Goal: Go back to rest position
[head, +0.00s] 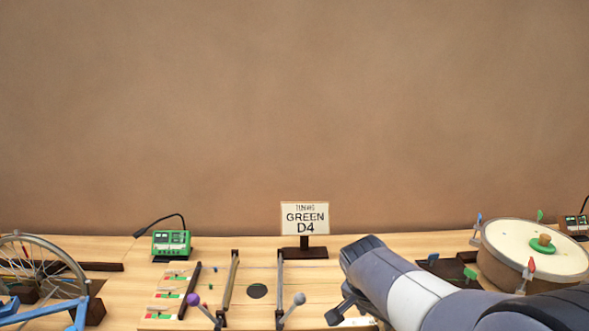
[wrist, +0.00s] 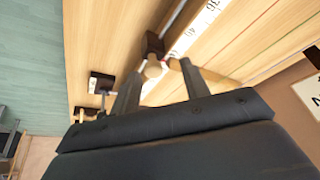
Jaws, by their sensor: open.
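A sign (head: 305,217) reading GREEN D4 stands on the bench (head: 110,245). A green device (head: 171,243), two mallets with a purple head (head: 193,299) and a grey head (head: 299,298), a wheel (head: 38,270) at left and a drum (head: 530,249) at right stand around. The air above is clear.

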